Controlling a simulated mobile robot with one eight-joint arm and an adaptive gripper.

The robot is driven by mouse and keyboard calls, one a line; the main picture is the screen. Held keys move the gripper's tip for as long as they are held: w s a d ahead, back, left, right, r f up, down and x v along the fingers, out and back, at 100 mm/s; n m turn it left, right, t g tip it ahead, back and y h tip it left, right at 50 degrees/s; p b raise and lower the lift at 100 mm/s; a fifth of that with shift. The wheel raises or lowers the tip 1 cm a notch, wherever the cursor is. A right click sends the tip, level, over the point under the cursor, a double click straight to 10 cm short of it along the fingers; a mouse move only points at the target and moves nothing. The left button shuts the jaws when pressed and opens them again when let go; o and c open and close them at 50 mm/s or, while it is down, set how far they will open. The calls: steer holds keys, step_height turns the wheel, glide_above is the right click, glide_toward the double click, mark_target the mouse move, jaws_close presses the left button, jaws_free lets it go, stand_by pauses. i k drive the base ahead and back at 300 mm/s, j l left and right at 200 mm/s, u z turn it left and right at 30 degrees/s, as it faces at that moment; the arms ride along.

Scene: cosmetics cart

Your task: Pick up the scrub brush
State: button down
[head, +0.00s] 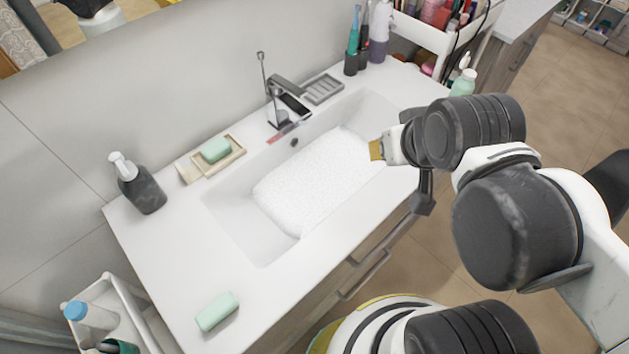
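I cannot pick out a scrub brush for certain in the head view. A thin red and grey-blue item (283,133) lies at the back rim of the white sink (235,225), in front of the faucet; it is too small to identify. My gripper (384,149) shows only in part at the right end of the sink, with a yellowish tip pointing left. A dark part of my arm's end hangs below it, near the counter's front edge. Its finger opening and anything between the fingers cannot be made out.
White foam or similar material (315,180) fills the basin. A faucet (279,103), grey slotted dish (323,89), green soap on a tray (216,150), dark pump bottle (140,185) and green bar (217,311) surround it. A loaded cart (425,35) stands behind right. The left counter is mostly clear.

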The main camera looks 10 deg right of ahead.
mark_target(220, 309)
steer(key=u, duration=0.4)
steer(key=k+j+u, duration=0.1)
steer(key=u, duration=0.3)
steer(key=j+u, duration=0.15)
steer(key=u, duration=0.25)
steer(key=k+j+u, duration=0.1)
steer(key=u, duration=0.35)
steer(key=k+j+z, duration=0.45)
steer(key=k+z, duration=0.25)
steer(key=k, duration=0.15)
steer(key=k+z, duration=0.35)
steer(key=k+j, duration=0.05)
steer(key=k, duration=0.05)
